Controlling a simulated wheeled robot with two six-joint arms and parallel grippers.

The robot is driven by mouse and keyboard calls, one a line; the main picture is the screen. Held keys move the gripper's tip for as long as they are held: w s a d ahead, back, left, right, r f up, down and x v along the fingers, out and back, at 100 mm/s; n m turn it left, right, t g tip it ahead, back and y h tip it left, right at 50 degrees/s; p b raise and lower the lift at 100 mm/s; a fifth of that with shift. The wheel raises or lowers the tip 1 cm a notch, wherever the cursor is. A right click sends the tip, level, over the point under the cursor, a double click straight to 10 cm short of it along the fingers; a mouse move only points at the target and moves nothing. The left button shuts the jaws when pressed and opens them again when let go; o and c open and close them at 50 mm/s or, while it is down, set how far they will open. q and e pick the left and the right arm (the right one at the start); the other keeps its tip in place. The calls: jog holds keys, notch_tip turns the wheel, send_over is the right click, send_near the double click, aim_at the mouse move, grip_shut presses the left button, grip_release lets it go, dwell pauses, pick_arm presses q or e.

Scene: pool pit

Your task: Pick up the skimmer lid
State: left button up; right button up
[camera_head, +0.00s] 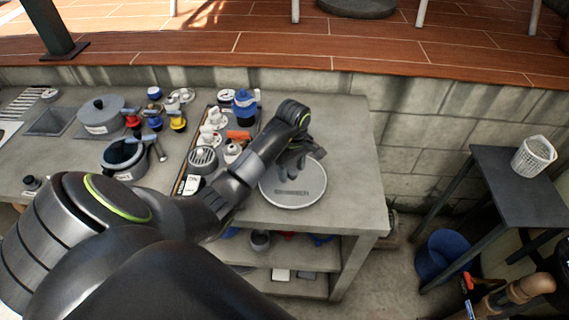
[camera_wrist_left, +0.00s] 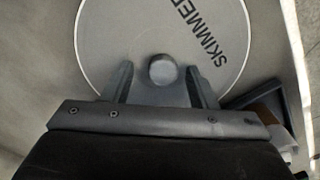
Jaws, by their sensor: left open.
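The skimmer lid (camera_head: 301,193) is a round light-grey disc lying flat near the right end of the concrete counter. It also shows in the left wrist view (camera_wrist_left: 112,32), with "SKIMMER" lettering and a round knob (camera_wrist_left: 162,70) in its middle. My left gripper (camera_head: 291,166) is over the lid, pointing down. In the left wrist view its two fingers (camera_wrist_left: 160,86) are open, one on each side of the knob. I cannot tell whether either finger touches the knob. In the head view my gripper and arm hide the lid's knob and part of its upper left.
A tray (camera_head: 182,179) of valves and fittings stands left of the lid, partly behind my arm. A grey lidded pot (camera_head: 100,116) and colored valves are further left. The counter (camera_head: 352,185) right of the lid is clear. A dark side table (camera_head: 505,180) holds a white basket (camera_head: 534,156).

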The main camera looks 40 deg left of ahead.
pick_arm(q)
jog(key=shift+s+d+r, duration=0.1)
jog(key=shift+d, duration=0.05)
jog(key=shift+s+d+r, duration=0.1)
jog(key=shift+d, duration=0.1)
jog(key=shift+c, duration=0.4)
jog(key=c, duration=0.5)
grip_shut()
pick_arm(e)
jog(key=shift+s+f, duration=0.1)
jog(key=shift+s, duration=0.25)
